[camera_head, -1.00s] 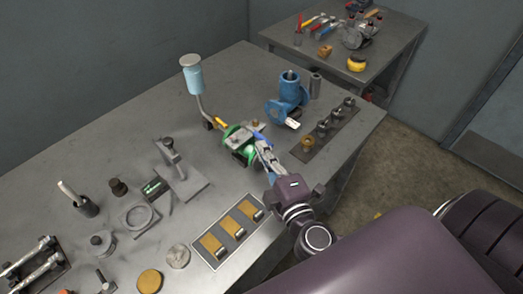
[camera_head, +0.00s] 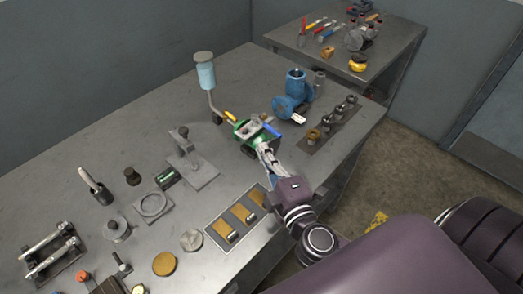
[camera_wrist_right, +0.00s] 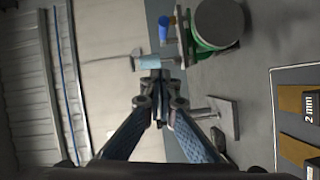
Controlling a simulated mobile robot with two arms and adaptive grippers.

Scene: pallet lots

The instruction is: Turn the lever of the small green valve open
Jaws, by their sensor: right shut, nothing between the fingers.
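The small green valve (camera_head: 242,135) stands near the middle of the bench in the head view. A blue lever (camera_head: 271,130) sticks out on its right side and a yellow handle (camera_head: 230,117) on its far left side. The right wrist view shows the green valve (camera_wrist_right: 188,42) at the top, with the blue lever (camera_wrist_right: 163,29) left of it. My right gripper (camera_head: 262,146) is shut and empty, close beside the valve on its near right side. Its closed fingers (camera_wrist_right: 160,112) show in the right wrist view. Whether they touch the lever I cannot tell. My left gripper is out of view.
A light blue cup (camera_head: 206,76) stands on a bent pipe behind the valve. A blue pump-like body (camera_head: 294,92) and a strip of fittings (camera_head: 329,126) lie to the right. A tray of brass plates (camera_head: 218,241) is in front. Several metal parts fill the left.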

